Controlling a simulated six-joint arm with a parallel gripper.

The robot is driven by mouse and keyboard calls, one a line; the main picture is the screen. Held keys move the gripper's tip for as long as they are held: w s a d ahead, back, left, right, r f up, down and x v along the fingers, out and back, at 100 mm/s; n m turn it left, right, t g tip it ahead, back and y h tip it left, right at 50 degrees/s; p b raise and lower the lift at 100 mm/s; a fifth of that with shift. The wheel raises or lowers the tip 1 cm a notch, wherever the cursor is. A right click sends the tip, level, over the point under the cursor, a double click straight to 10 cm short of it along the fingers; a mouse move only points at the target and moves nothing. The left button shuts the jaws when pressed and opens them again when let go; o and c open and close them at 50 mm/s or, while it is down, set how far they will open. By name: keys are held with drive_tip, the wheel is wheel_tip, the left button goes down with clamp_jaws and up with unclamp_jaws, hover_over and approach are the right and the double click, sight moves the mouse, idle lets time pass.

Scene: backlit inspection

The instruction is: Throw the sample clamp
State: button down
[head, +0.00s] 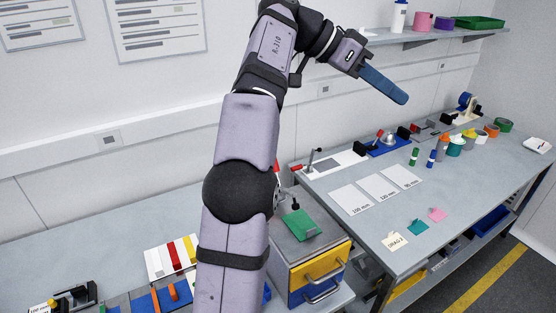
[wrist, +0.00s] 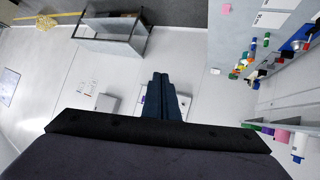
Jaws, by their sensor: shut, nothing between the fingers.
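My gripper (head: 400,97) is raised in the air at the upper middle of the head view, its long blue fingers shut and pointing down to the right. In the wrist view the fingers (wrist: 160,78) lie together with nothing between them. What looks like the sample clamp, a small lever fixture (head: 313,157) with a dark knob and a red handle end, stands on a white plate (head: 343,162) at the back left of the right bench. My gripper is well above and apart from it. Its exact lever position is too small to tell.
The grey right bench (head: 450,185) carries white cards (head: 376,186), colored bottles and pots (head: 453,146). A shelf (head: 430,37) hangs above it. A drawer unit (head: 315,267) with a green plate (head: 300,224) stands left of it. My arm hides part of the left bench.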

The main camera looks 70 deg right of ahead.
drive_tip(key=w+d+f+n+t+h, duration=0.1)
drive_tip(key=w+f+n+t, duration=0.2)
drive_tip(key=w+f+t, duration=0.3)
drive_tip(key=w+d+f+n+t+h, duration=0.1)
drive_tip(key=w+f+n+t, duration=0.2)
drive_tip(key=w, duration=1.2)
wheel_tip(320, 180, down, 4)
drive_tip(key=t, duration=0.3)
drive_tip(key=shift+s, duration=0.1)
drive_tip(key=shift+w+d+r+p+x, duration=0.15)
drive_tip(key=shift+w+p+x, duration=0.45)
drive_tip(key=shift+x, duration=1.55)
drive_tip(key=shift+w+d+r+p+x, duration=0.1)
drive_tip(key=shift+w+p+x, duration=0.45)
drive_tip(key=shift+x, duration=1.55)
drive_tip(key=shift+w+d+r+p+x, duration=0.15)
drive_tip(key=shift+w+p+x, duration=0.45)
drive_tip(key=shift+x, duration=1.55)
